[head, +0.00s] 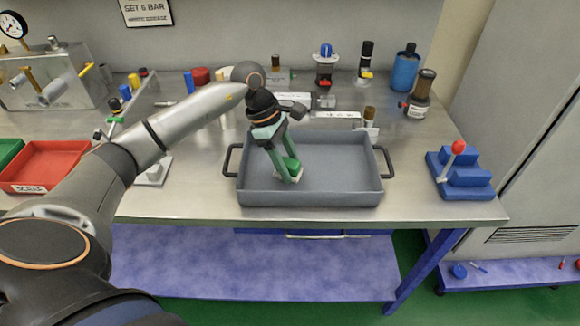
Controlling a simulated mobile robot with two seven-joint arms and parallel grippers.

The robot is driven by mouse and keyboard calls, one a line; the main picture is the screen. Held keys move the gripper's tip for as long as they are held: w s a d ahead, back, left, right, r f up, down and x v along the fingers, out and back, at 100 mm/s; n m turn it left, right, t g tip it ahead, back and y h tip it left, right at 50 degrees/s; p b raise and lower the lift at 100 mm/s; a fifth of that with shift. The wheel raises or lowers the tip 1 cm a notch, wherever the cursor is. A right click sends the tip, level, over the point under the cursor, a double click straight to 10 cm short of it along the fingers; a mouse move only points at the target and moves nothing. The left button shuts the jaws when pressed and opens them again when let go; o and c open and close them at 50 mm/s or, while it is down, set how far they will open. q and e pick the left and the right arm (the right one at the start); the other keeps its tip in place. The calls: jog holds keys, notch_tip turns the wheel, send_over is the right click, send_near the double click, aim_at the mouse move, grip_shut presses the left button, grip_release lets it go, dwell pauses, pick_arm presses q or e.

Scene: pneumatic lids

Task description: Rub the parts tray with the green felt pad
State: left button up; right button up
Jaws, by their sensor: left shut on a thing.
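The parts tray (335,187) is a grey, shallow tray with dark handles at its left and right ends. It sits on the steel bench in the middle of the head view. My left gripper (288,173) points down inside the tray, left of its middle. It is shut on the green felt pad (293,166), which is partly hidden by the fingers. The pad is low, at or near the tray floor; I cannot tell for sure if it touches. My right gripper is not in view.
A red bin (47,165) stands at the left. A blue stepped block with a red-knobbed lever (462,175) stands right of the tray. Several valves and a blue canister (405,70) line the back. The bench's front edge (330,220) runs just before the tray.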

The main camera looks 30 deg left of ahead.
pick_arm(q)
jog(key=shift+r+p, duration=1.35)
jog(key=shift+r, duration=1.25)
